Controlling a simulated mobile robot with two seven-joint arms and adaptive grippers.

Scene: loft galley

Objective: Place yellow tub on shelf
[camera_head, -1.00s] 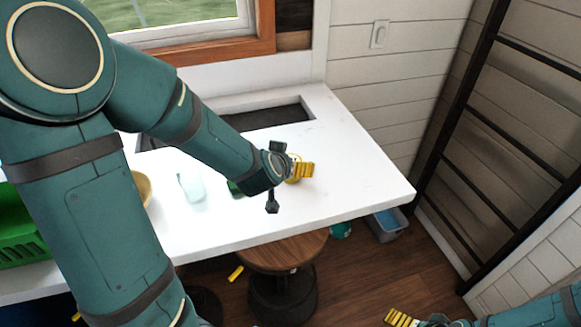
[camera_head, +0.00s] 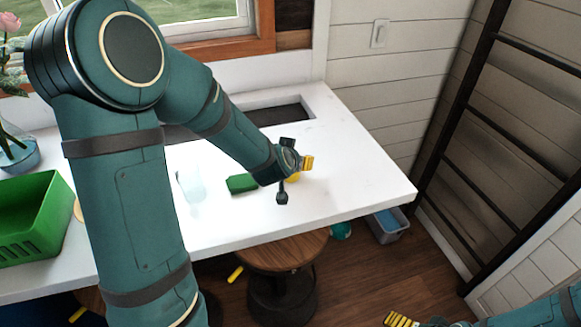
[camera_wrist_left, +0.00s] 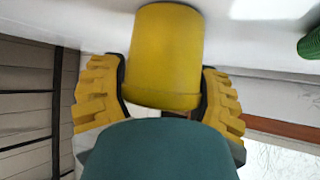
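The yellow tub (camera_wrist_left: 165,60) fills the middle of the left wrist view, between the two yellow fingers of my left gripper (camera_wrist_left: 163,75). The dark finger pads lie close along both sides of the tub; whether they press on it is unclear. In the head view, my left gripper (camera_head: 307,163) is low over the white counter, and only a small part of the tub (camera_head: 293,178) shows beside it. My right gripper (camera_head: 401,320) is at the bottom edge, away from the counter, its opening unclear. I cannot identify the shelf.
The white counter (camera_head: 350,190) is clear to the right of my left gripper. A green block (camera_head: 241,184) and a pale translucent cup (camera_head: 190,187) stand left of it. A green basket (camera_head: 30,225) and flower vase (camera_head: 18,155) are farther left. A stool (camera_head: 285,252) and grey bin (camera_head: 386,226) are below.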

